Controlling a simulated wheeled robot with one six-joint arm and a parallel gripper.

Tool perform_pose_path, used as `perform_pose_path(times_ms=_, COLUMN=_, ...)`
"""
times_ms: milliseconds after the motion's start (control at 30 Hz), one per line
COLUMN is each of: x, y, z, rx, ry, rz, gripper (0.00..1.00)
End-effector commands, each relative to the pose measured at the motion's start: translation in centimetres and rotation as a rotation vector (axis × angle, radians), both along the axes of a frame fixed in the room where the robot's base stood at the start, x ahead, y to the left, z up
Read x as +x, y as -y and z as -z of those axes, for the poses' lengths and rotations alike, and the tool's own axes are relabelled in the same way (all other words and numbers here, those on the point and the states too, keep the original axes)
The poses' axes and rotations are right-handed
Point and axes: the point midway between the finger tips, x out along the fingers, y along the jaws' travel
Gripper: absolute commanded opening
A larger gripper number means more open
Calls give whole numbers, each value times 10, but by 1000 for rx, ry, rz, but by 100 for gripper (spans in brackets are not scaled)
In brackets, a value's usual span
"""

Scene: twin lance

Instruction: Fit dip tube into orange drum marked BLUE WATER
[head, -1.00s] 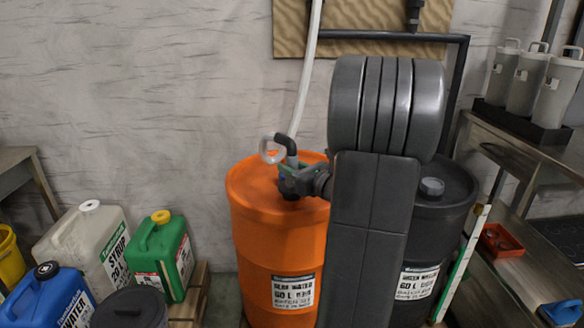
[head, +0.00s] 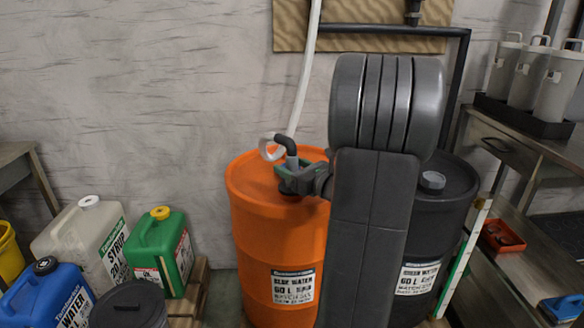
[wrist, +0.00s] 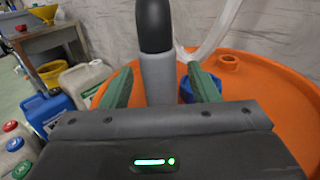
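The orange drum (head: 262,235) stands by the wall, and its label appears to read BLUE WATER. The dip tube (head: 290,150) stands upright over the drum top, with a black elbow and a pale hose running up. In the wrist view, the grey dip tube (wrist: 158,80) is between the green fingers of my gripper (wrist: 160,76). Narrow gaps show on both sides, so the fingers look open around it. A blue part shows low behind the tube, at the drum top. The tube's lower end is hidden. In the head view, my gripper (head: 290,174) is just above the drum top.
A dark grey drum (head: 440,215) stands right of the orange one, partly behind my arm. Green (head: 160,245), white (head: 85,235) and blue (head: 45,295) canisters stand at left. A steel bench (head: 510,160) with grey jugs is at right. An orange port (wrist: 229,62) is on the drum top.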

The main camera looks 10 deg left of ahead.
Motion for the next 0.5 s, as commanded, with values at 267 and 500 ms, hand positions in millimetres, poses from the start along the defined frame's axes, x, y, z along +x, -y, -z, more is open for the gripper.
perform_pose_path(times_ms=267, x=-2, y=3, z=0, rx=-1, ry=-2, rz=1, gripper=55)
perform_pose_path(times_ms=500, x=-22, y=35, z=-2, rx=0, ry=-4, rz=6, gripper=55)
